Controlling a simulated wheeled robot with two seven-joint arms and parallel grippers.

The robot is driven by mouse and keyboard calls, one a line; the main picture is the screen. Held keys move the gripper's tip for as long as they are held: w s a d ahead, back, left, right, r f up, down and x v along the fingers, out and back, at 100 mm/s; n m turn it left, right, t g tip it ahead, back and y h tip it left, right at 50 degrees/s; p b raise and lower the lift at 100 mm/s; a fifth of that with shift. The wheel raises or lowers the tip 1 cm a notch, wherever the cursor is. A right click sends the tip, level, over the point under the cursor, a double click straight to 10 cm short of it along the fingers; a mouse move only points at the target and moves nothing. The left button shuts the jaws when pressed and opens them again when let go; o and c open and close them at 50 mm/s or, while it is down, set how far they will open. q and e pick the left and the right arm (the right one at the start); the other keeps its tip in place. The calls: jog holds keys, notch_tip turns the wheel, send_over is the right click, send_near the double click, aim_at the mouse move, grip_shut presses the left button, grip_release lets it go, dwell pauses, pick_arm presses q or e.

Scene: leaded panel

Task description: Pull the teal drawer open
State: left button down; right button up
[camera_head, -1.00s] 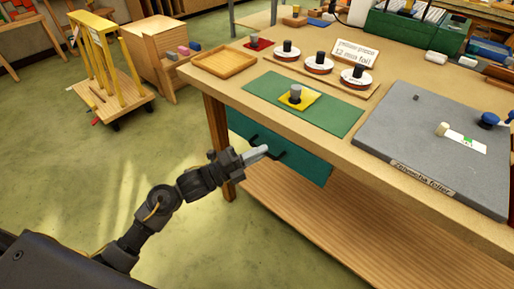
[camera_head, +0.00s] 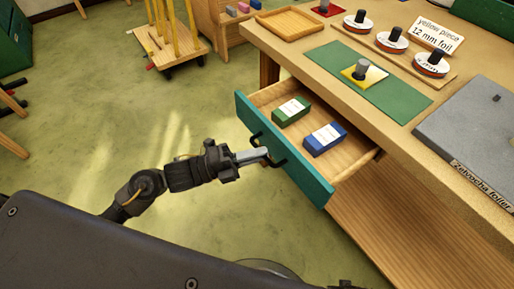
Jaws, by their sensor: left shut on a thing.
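The teal drawer (camera_head: 305,180) is pulled out from under the workbench, with its wooden inside showing. A green box (camera_head: 291,111) and a blue box (camera_head: 325,139) with white labels lie in it. Its dark handle (camera_head: 277,151) is on the teal front. My left gripper (camera_head: 262,156) comes in from the left and is shut on the handle. My right gripper does not show.
The workbench top (camera_head: 300,62) holds a wooden tray (camera_head: 290,23), a green mat (camera_head: 400,93) with a yellow piece, foil spools (camera_head: 391,40) and a grey slab (camera_head: 475,135). A wheeled cart (camera_head: 170,48) stands at the back left. The floor left of the drawer is clear.

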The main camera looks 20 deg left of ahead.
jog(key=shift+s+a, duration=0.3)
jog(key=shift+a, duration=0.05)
pick_arm(q)
jog(key=c, duration=1.5)
grip_release()
jog(key=shift+a, duration=0.1)
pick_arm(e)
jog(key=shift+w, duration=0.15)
pick_arm(q)
jog(key=shift+s, duration=0.1)
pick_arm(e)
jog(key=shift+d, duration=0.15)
pick_arm(q)
jog(key=b+v, duration=0.1)
jog(key=v, duration=0.9)
jog(key=shift+s+a+b, duration=0.2)
jog(key=shift+a+b, duration=0.1)
jog(key=shift+b, duration=0.05)
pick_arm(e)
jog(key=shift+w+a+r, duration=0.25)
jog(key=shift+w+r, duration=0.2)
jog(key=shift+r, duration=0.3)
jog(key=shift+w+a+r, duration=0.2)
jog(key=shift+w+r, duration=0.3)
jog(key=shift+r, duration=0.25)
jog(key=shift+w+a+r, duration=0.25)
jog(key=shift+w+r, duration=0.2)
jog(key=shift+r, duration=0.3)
pick_arm(q)
jog(key=shift+w+f, duration=0.1)
